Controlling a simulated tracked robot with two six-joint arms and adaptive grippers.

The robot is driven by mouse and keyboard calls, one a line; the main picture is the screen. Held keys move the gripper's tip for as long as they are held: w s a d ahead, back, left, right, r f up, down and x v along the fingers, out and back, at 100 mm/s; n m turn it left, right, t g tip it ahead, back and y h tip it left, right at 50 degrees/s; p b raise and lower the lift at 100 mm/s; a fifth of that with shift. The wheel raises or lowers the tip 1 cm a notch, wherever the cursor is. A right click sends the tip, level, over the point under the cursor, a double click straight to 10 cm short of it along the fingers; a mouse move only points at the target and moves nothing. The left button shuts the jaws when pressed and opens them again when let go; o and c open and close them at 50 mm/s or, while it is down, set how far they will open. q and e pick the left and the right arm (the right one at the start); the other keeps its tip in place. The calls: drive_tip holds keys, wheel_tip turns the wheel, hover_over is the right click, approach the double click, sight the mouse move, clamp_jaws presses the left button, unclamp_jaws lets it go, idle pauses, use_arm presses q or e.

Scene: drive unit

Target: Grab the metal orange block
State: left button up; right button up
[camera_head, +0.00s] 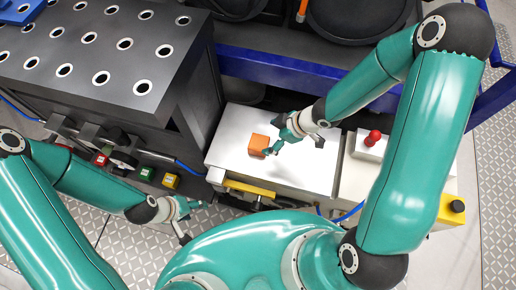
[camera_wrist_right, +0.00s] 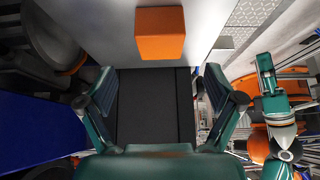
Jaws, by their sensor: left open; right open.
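The orange block (camera_head: 259,144) sits on the white top of a low cabinet (camera_head: 232,168) in the head view. In the right wrist view the orange block (camera_wrist_right: 161,36) is at the upper middle, beyond the fingertips. My right gripper (camera_head: 291,148) is open just to the right of the block, and nothing is between its fingers in the wrist view (camera_wrist_right: 157,88). I cannot tell whether a fingertip touches the block. My left gripper (camera_head: 193,221) is open and empty, lower left of the cabinet and away from the block.
A dark perforated table (camera_head: 100,60) stands at the left, with several coloured buttons on its front. A red knob (camera_head: 374,136) stands on the panel right of the white top. A blue beam (camera_head: 290,72) runs behind. The white top is otherwise clear.

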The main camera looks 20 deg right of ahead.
sight(260, 142)
drive_tip(key=b+x, duration=0.1)
drive_tip(key=x, duration=0.1)
drive_tip(key=shift+a+f, duration=0.15)
drive_tip(key=shift+f, duration=0.1)
drive_tip(key=b+x, duration=0.2)
drive_tip(key=x, duration=0.2)
drive_tip(key=shift+w+a+f+b, duration=0.15)
drive_tip(key=shift+w+f+b, duration=0.05)
drive_tip(key=shift+f+b, duration=0.25)
drive_tip(key=c, duration=1.7)
use_arm(q)
wheel_tip(260, 142, down, 4)
drive_tip(key=shift+f, duration=0.25)
use_arm(e)
drive_tip(key=shift+o, duration=0.2)
use_arm(q)
drive_tip(key=shift+r, duration=0.1)
use_arm(e)
drive_tip(key=shift+r, duration=0.15)
